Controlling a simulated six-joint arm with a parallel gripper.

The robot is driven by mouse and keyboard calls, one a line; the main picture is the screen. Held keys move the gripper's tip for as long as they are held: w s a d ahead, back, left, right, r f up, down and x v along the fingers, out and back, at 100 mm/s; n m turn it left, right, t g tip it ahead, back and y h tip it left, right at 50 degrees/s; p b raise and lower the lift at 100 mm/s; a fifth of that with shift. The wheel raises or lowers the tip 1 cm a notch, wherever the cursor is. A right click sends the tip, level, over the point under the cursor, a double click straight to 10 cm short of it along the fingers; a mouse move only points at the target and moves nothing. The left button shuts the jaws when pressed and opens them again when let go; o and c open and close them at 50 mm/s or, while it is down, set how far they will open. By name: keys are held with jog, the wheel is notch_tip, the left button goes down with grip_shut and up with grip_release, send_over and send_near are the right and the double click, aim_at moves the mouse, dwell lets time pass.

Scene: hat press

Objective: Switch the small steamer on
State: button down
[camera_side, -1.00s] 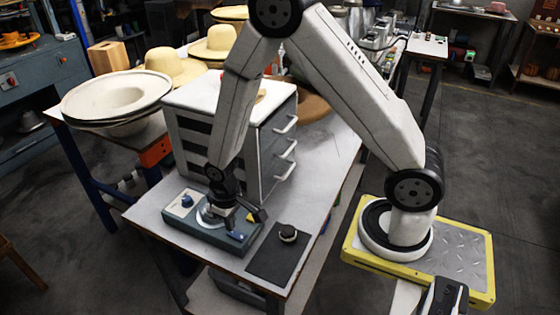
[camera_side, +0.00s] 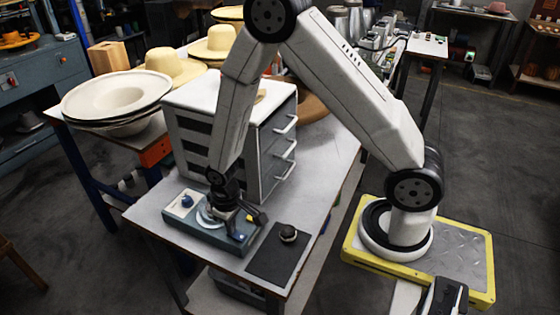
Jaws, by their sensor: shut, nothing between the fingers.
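The small steamer (camera_side: 208,236) is a flat blue-grey box near the front left of the table. It has a white panel with a blue knob (camera_side: 187,200) at its left end and a pale round plate (camera_side: 207,218) in the middle. A small blue part (camera_side: 238,237) and a yellow part (camera_side: 250,218) show at its right end. My gripper (camera_side: 235,222) is shut and empty, low over the right half of the steamer. Its fingers hide part of the top there. I cannot tell whether they touch it.
A dark mat (camera_side: 278,255) with a small round dark-and-white object (camera_side: 288,233) lies right of the steamer. A white drawer cabinet (camera_side: 262,150) stands close behind. The table edge is close in front.

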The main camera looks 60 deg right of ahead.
jog(key=shift+f, duration=0.25)
jog(key=shift+r, duration=3.55)
jog(key=s+d+r+t, duration=0.2)
jog(key=s+d+r, duration=0.1)
jog(key=s+r, duration=0.4)
jog(key=shift+s+r+t, duration=0.25)
jog(key=shift+r+t, duration=0.05)
jog(key=shift+r, duration=0.4)
